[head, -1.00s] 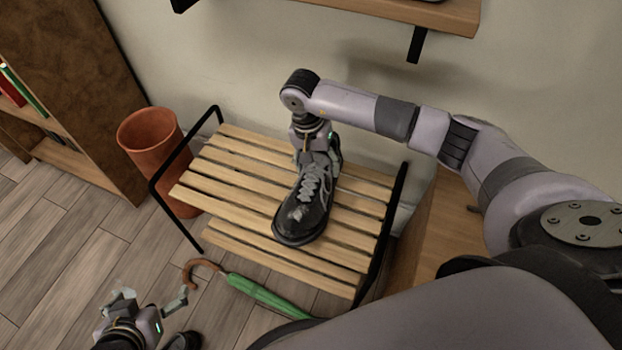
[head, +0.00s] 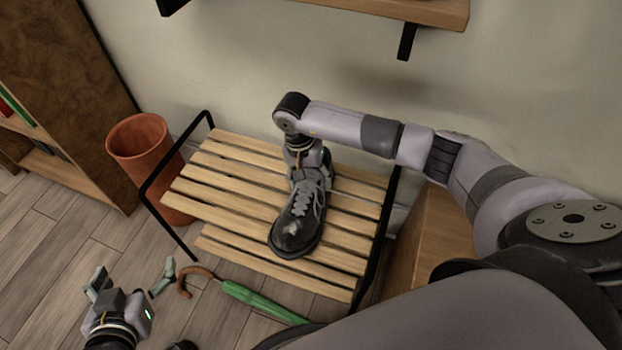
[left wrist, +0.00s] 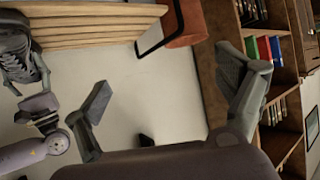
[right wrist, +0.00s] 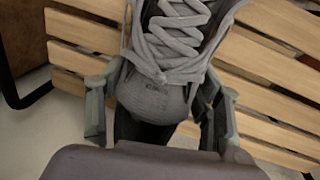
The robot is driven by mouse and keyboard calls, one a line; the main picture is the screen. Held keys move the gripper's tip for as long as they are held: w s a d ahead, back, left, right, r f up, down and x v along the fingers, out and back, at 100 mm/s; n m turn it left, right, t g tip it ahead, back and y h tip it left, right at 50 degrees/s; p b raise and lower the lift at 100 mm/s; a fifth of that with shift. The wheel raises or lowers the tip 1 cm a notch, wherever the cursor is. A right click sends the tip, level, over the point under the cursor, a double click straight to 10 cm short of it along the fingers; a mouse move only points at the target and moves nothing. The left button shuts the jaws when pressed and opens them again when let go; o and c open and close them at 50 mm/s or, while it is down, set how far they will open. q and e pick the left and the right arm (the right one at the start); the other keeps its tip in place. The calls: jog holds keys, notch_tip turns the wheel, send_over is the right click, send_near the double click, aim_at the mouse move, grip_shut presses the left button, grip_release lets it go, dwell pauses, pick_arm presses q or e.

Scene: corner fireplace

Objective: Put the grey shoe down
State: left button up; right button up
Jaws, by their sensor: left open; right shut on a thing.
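The grey shoe (head: 298,222), dark with grey laces, is over the upper slats of the wooden rack (head: 218,180), toe toward the front. I cannot tell whether its sole touches the slats. My right gripper (head: 308,170) is shut on the shoe's heel end from above. My left gripper (head: 131,284) is open and empty, low at the left, apart from the rack. The left wrist view shows its spread fingers and part of the shoe (left wrist: 18,50) at the left edge.
A terracotta pot (head: 140,150) stands left of the rack. A green umbrella (head: 258,300) with a brown hooked handle lies in front. A bookcase (head: 65,100) is at the left, a wall shelf (head: 430,12) above. Slats left of the shoe are bare.

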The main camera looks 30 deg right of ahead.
jog(key=o, duration=1.5)
